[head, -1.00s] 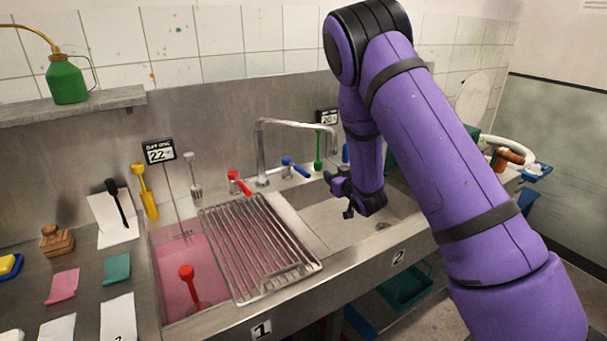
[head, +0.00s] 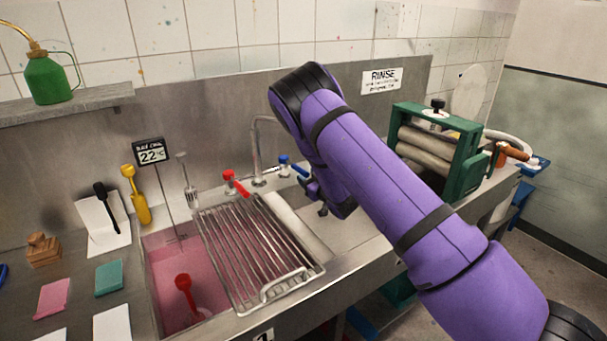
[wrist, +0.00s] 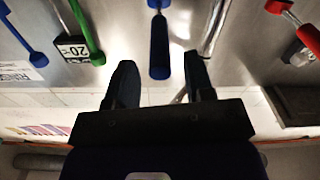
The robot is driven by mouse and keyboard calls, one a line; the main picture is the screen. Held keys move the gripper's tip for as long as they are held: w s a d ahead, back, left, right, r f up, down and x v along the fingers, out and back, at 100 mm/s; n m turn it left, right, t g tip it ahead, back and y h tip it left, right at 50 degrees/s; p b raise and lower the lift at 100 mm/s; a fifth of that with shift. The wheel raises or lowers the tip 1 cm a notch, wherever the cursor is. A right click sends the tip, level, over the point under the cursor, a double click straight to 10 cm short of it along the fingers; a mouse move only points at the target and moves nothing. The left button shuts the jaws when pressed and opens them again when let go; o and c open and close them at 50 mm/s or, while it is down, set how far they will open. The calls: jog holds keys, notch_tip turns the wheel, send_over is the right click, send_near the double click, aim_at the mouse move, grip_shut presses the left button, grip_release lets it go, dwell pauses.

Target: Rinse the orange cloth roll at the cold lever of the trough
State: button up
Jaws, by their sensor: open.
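The trough (head: 345,226) is a steel sink, and its right basin is partly behind my arm. The blue lever (head: 285,164) sits right of the tap's foot, with the red lever (head: 237,184) to its left. My gripper (head: 318,192) is beside the blue lever, partly hidden by my arm. In the wrist view my gripper (wrist: 160,76) has its fingers apart and empty. A blue lever (wrist: 158,45) lies in line with the gap between them; whether it is between the tips I cannot tell. I cannot make out the orange cloth roll in either view.
A green-framed wringer (head: 468,160) stands at the right. A thermometer display (head: 151,152) rises behind the pink basin. A green lever (wrist: 87,32) shows in the wrist view.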

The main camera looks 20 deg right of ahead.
aim_at(295, 166)
jog(key=shift+x, duration=1.6)
grip_shut()
